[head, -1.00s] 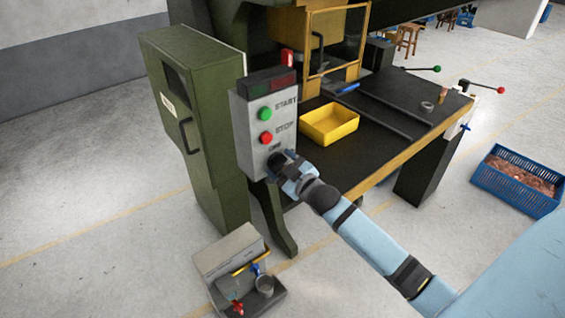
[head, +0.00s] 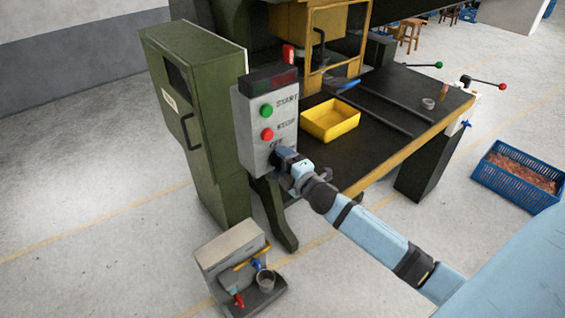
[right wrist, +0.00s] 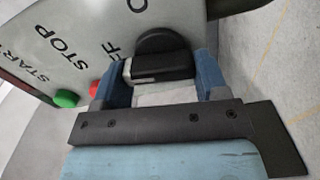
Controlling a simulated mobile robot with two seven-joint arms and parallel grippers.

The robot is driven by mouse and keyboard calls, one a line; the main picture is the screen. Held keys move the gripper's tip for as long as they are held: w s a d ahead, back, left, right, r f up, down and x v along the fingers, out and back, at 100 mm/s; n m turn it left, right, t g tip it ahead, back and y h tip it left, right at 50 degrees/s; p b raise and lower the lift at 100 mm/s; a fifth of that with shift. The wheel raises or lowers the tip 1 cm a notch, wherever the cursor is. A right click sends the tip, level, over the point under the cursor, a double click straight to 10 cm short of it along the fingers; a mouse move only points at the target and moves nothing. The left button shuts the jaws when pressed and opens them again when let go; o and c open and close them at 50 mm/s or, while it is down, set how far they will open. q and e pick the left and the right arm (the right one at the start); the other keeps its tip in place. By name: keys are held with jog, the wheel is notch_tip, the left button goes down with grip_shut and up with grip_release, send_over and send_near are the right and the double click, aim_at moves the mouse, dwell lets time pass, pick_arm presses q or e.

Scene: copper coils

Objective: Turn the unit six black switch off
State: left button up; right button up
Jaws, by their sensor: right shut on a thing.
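The grey control box (head: 252,128) hangs at the front left of the machine, with a green START button (head: 266,111) and a red STOP button (head: 267,134). A black rotary switch (right wrist: 158,60) sits at the bottom of its face; in the head view my gripper hides most of it. My right gripper (head: 281,158) is at the switch. In the right wrist view its blue fingers (right wrist: 160,82) stand on either side of the black handle, shut on it. The lettering beside the switch is partly hidden. My left gripper is not in view.
A green cabinet (head: 200,120) stands left of the box. A yellow tray (head: 331,121) sits on the black machine table to the right. A small grey unit with taps (head: 233,255) stands on the floor below. A blue crate (head: 516,180) is at the right.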

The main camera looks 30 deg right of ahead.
jog(key=shift+n, duration=0.9)
jog(key=o, duration=0.9)
jog(key=shift+o, duration=0.2)
jog(key=s+d+b, duration=0.1)
jog(key=s+b, duration=0.2)
jog(key=s, duration=1)
jog(key=shift+s, duration=0.35)
